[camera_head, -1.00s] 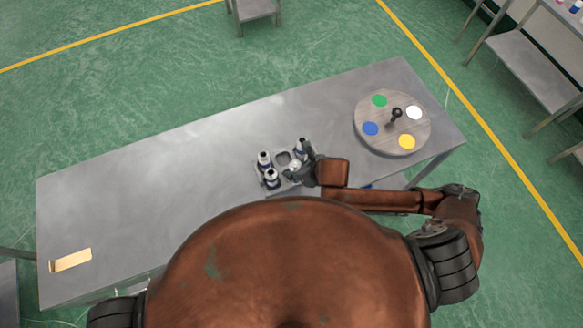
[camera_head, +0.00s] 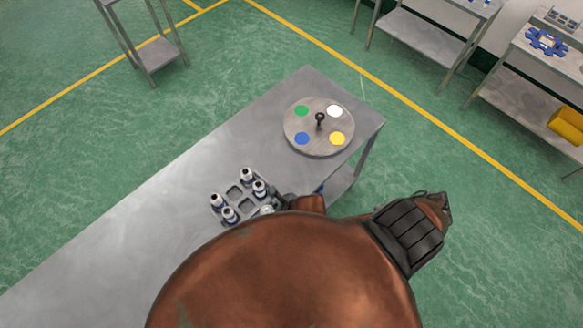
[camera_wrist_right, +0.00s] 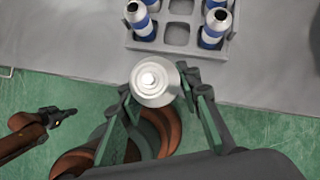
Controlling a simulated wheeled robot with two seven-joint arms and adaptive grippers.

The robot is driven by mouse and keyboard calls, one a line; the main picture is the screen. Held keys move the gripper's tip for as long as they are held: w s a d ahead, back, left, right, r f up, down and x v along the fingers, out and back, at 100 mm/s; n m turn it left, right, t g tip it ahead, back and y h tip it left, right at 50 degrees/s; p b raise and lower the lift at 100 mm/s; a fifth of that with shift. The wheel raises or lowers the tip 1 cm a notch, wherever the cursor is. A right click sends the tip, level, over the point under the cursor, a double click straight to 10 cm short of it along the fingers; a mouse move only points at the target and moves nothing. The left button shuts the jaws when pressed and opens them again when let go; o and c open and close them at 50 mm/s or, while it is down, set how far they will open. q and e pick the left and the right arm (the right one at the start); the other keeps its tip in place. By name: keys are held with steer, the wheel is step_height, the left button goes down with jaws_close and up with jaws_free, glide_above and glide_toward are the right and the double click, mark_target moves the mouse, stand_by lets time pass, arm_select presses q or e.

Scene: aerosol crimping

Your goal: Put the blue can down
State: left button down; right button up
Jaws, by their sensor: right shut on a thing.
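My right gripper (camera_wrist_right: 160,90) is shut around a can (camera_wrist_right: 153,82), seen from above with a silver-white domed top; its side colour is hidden. In the head view the held can (camera_head: 267,210) shows partly beside the tray's near right side, with my body hiding most of the gripper. A dark gripper on a copper arm, seemingly my left gripper (camera_wrist_right: 60,114), shows at the wrist view's left; its opening is unclear.
A grey tray (camera_wrist_right: 180,47) on the metal table (camera_head: 130,233) holds several blue-and-white cans, with empty slots between. A round wooden disc (camera_head: 320,148) with green, white, blue and yellow spots and a black knob stands at the table's far end. The table's left part is clear.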

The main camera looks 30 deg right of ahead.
steer(key=w+d+r+m+h+b, duration=0.1)
steer(key=w+d+m, duration=0.15)
steer(key=d, duration=0.95)
steer(key=w+d+r+m+t+h+b, duration=0.15)
steer(key=w+d, duration=0.25)
steer(key=d, duration=0.8)
steer(key=w+d+m+g+h, duration=0.1)
steer(key=w+d+m, duration=0.2)
steer(key=d, duration=1)
steer(key=p, duration=0.5)
glide_above(337, 138)
step_height(337, 138, down, 10)
step_height(337, 138, down, 3)
steer(key=shift+s+r+t, duration=0.1)
steer(key=shift+r+t, duration=0.05)
steer(key=shift+t, duration=0.1)
